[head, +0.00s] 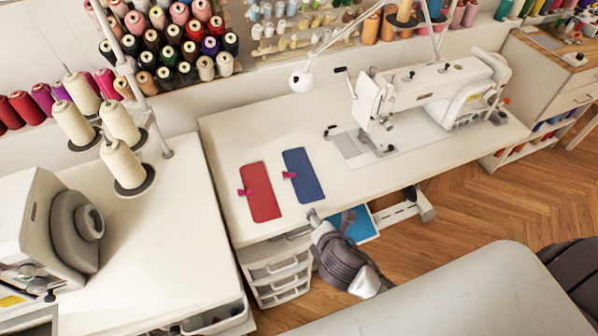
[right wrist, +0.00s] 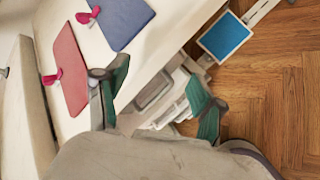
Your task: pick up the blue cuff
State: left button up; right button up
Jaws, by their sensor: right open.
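The blue cuff (head: 303,176) lies flat on the white sewing table (head: 400,178), with a pink clip on its left edge. It also shows at the top of the right wrist view (right wrist: 122,20), partly cut off, with its pink clip. A red cuff (head: 261,192) with a similar clip lies to its left; it also shows in the right wrist view (right wrist: 72,70). My right gripper (head: 330,216) is open and empty at the table's front edge, just below the blue cuff in the head view and apart from it. Its green-padded fingers (right wrist: 158,82) are spread wide. My left gripper is out of view.
A sewing machine (head: 440,88) and a lamp (head: 302,80) stand behind and right of the cuffs. White drawers (head: 280,274) and a blue pedal (head: 359,225) are below the table. Thread cones (head: 122,165) stand on the left table. The tabletop around the cuffs is clear.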

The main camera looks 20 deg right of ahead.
jog(key=w+r+n+t, duration=0.1)
jog(key=r+n, duration=0.1)
jog(key=n, duration=0.1)
jog(key=w+a+r+n+t, duration=0.1)
jog(key=r+n, duration=0.1)
jog(key=n, duration=0.1)
jog(key=w+a+r+n+t, duration=0.1)
jog(key=r+n, duration=0.2)
jog(key=n, duration=0.1)
jog(key=shift+w+a+y, duration=0.1)
jog(key=shift+w+y, duration=0.3)
jog(key=shift+w+a+n+t, duration=0.25)
jog(key=shift+n+t, duration=0.15)
jog(key=shift+n, duration=0.3)
jog(key=shift+w+n, duration=0.4)
send_near(289, 174)
jog(key=x, duration=0.4)
jog(key=shift+d+r, duration=0.15)
jog(key=shift+d, duration=0.25)
jog(key=shift+a+f+x, duration=0.1)
jog(key=shift+a+x, duration=0.1)
jog(key=shift+x, duration=1.35)
jog(key=shift+a+f+x, duration=0.1)
jog(key=shift+a+x, duration=0.05)
jog(key=shift+x, duration=1.35)
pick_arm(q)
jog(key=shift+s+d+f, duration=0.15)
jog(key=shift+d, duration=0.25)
pick_arm(e)
jog(key=shift+s, duration=0.1)
